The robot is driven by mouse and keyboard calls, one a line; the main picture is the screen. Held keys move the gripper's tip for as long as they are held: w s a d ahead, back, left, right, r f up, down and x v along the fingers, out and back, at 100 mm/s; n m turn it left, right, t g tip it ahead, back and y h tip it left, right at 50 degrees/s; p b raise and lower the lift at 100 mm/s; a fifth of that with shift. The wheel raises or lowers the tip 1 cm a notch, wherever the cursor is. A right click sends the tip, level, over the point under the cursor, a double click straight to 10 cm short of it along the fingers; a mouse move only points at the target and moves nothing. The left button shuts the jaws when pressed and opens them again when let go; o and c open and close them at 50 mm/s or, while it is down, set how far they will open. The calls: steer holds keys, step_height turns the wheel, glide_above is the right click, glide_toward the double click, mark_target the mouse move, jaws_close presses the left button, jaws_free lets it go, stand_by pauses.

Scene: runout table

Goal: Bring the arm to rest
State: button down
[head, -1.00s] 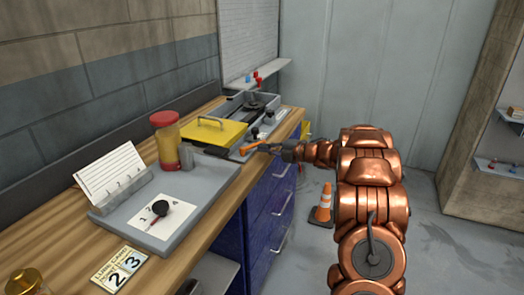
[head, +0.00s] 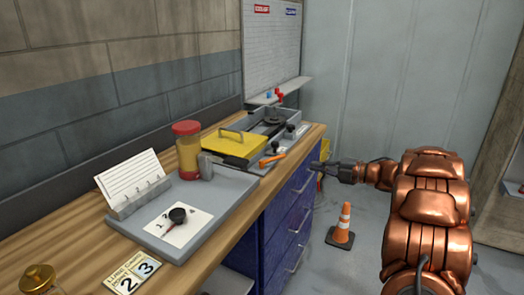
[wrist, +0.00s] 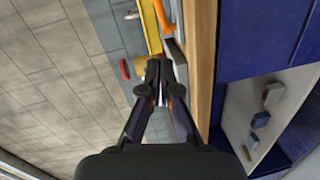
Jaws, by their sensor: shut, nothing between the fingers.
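My copper-coloured arm (head: 430,215) reaches in from the right in the head view. My gripper (head: 314,165) is out past the front edge of the wooden bench (head: 75,245), beside the blue drawers. Its fingers are shut with nothing between them. The wrist view shows the closed fingertips (wrist: 160,72) with the bench edge (wrist: 203,50) to their right. An orange-handled tool (head: 272,159) lies on the bench by the grey tray with the yellow lid (head: 233,146), apart from my gripper.
Blue drawers (head: 290,215) stand below the bench. An orange cone (head: 342,228) stands on the floor between them and my arm.

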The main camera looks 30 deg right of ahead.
steer(key=w+d+r+m+t+h+p, duration=0.1)
steer(key=w+r+m+h+p, duration=0.15)
steer(key=r+m+h, duration=0.35)
steer(key=w+d+r+m+t+h+p, duration=0.1)
steer(key=w+r+m+h, duration=0.3)
steer(key=r+h, duration=0.25)
steer(key=s+a+f+m+g+y+p, duration=0.1)
steer(key=s+a+f+m+g, duration=0.2)
steer(key=s+a+g, duration=0.3)
steer(key=s+a+f+m+g+y+p, duration=0.1)
steer(key=s+a+m+g, duration=0.4)
steer(key=s+a, duration=1.2)
steer(key=s+a+f+m+g+y+p, duration=0.1)
steer(key=s+a+f+m+g+p, duration=0.2)
steer(key=s+a, duration=0.9)
steer(key=s+f+m+g, duration=0.2)
steer(key=s+f+g, duration=0.1)
steer(key=s, duration=0.9)
steer(key=shift+g, duration=0.3)
